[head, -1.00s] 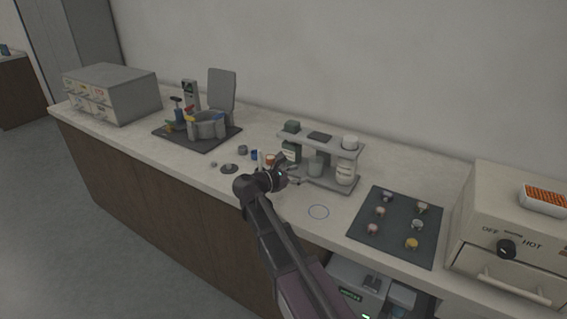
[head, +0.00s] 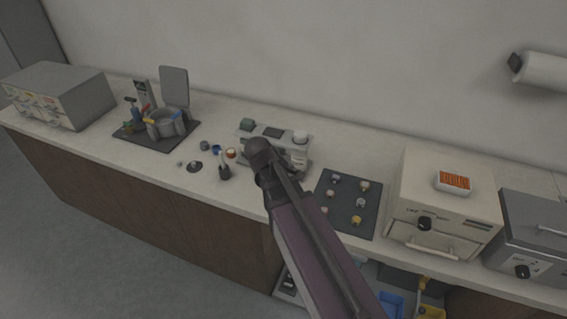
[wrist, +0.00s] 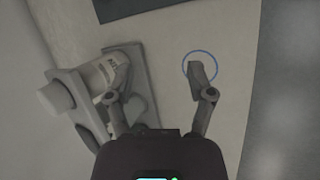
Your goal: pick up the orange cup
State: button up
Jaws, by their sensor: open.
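The orange cup (head: 231,153) is a small round thing with an orange-brown top in the head view. It stands on the counter just left of the shelf rack, beside a small blue cup (head: 216,149). The wrist view does not show the orange cup. My gripper (wrist: 159,68) is open and empty in the wrist view. In the head view my arm hides the gripper, to the right of the orange cup.
The shelf rack (head: 268,132) stands close behind my wrist. A dark mat with several small pots (head: 345,222) and a cream oven (head: 447,200) are to the right. A grey pot (head: 163,124) is at left.

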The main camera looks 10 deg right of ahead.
jog(key=s+a+r+m+g+y+p, duration=0.1)
jog(key=s+a+r+m+y+p, duration=0.1)
jog(key=s+r+m+y+p, duration=0.4)
jog(key=shift+s+r+m+g+p, duration=0.3)
jog(key=shift+s+r+m+p, duration=0.85)
jog(key=shift+r+p, duration=1.05)
jog(key=shift+f+p, duration=0.3)
jog(key=shift+f, duration=0.05)
jog(key=shift+c, duration=0.7)
jog(key=shift+d, duration=0.1)
